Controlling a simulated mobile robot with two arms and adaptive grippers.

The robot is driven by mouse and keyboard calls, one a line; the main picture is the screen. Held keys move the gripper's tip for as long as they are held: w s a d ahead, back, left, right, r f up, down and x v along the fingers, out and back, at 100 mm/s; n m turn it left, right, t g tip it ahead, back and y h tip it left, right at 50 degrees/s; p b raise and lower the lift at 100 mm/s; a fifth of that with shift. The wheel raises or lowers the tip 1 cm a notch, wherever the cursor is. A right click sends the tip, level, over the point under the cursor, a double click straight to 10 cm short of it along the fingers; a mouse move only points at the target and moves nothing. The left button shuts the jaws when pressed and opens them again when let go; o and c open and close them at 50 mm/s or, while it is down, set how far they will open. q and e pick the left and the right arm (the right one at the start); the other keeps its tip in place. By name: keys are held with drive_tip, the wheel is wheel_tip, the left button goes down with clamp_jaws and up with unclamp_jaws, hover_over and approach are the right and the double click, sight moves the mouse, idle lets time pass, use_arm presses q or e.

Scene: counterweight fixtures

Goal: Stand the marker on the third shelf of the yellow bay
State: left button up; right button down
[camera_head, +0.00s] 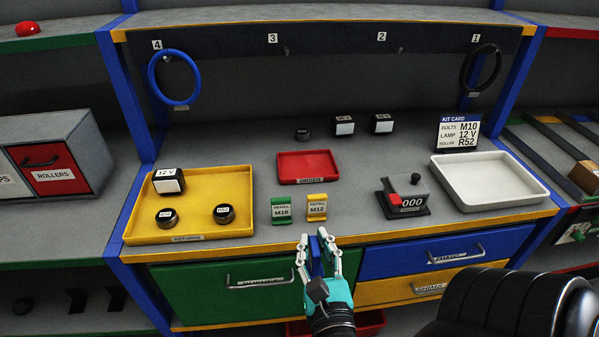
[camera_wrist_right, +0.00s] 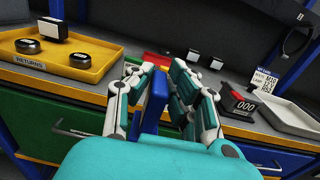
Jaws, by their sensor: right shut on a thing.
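My right gripper (camera_head: 318,243) is in front of the worktop's front edge, before the drawers. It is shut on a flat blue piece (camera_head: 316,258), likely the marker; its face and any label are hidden. In the right wrist view the blue piece (camera_wrist_right: 153,103) stands roughly upright between the fingers (camera_wrist_right: 163,68). The middle bay has yellow edges, on its worktop (camera_head: 380,239) and on the upper shelf (camera_head: 340,20). I cannot tell which level is the third shelf. My left gripper is not in view.
The worktop holds a yellow returns tray (camera_head: 245,205), a red tray (camera_head: 308,168), green (camera_head: 281,210) and yellow (camera_head: 317,207) refill markers, a gauge box (camera_head: 407,196), a white tray (camera_head: 490,180) and a kit card (camera_head: 458,133). Blue posts (camera_head: 124,90) flank the bay. The upper shelf top looks clear.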

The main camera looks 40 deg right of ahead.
drive_tip(key=shift+w+d+f, duration=0.1)
drive_tip(key=b, duration=0.5)
approach(281, 202)
wheel_tip(281, 202, up, 4)
drive_tip(key=s+d, duration=0.2)
drive_tip(key=d, duration=0.1)
drive_tip(key=w+f, duration=0.1)
drive_tip(key=w, duration=0.2)
drive_tip(key=w+f, duration=0.1)
drive_tip(key=w, duration=0.2)
drive_tip(key=w+d+f, duration=0.1)
drive_tip(key=w, duration=0.2)
drive_tip(key=shift+f+b, duration=0.2)
drive_tip(key=shift+b, duration=0.2)
drive_tip(key=shift+f, duration=0.35)
drive_tip(key=c, duration=1.3)
unclamp_jaws()
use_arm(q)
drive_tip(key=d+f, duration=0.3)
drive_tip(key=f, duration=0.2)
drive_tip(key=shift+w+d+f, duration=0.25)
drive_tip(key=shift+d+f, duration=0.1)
use_arm(e)
drive_tip(key=shift+o, duration=0.2)
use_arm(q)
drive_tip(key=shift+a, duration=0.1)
use_arm(e)
drive_tip(key=shift+s, duration=0.1)
